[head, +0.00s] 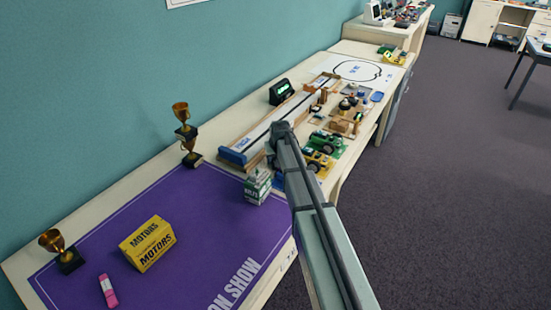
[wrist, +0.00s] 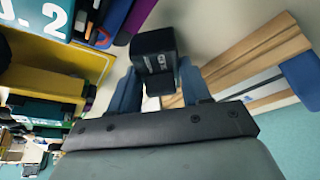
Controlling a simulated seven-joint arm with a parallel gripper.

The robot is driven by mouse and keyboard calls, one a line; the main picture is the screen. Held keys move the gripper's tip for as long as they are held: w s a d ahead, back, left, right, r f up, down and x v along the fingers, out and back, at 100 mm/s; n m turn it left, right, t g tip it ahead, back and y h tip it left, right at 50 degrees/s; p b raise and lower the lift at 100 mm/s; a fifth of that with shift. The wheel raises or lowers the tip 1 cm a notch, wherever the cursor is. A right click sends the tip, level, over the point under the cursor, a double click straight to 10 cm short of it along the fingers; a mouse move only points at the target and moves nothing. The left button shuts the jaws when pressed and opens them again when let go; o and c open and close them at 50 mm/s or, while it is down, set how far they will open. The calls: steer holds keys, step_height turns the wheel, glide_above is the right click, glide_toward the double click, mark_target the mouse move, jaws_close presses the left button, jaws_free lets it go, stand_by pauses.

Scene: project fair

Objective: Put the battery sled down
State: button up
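In the wrist view the black battery sled (wrist: 154,52), a dark block with small pale print, sits between the two blue fingers of my gripper (wrist: 160,80). The fingers lie along its two sides and my gripper looks shut on it. Pale table surface shows behind the block; I cannot tell how far below it is. In the head view my gripper end (head: 281,132) is over the long table by the wooden track, mostly hidden by my arm. The sled cannot be made out in that view.
The wooden track (head: 262,122) runs along the table, with a black display (head: 281,91) behind it. Small vehicles (head: 325,143) stand right of my arm. A small box (head: 257,186), a yellow motors box (head: 148,243) and trophies (head: 190,155) stand on or near the purple cloth (head: 205,215).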

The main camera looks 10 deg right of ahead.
steer(key=o, duration=0.4)
steer(key=shift+r, duration=0.1)
steer(key=v, duration=1.2)
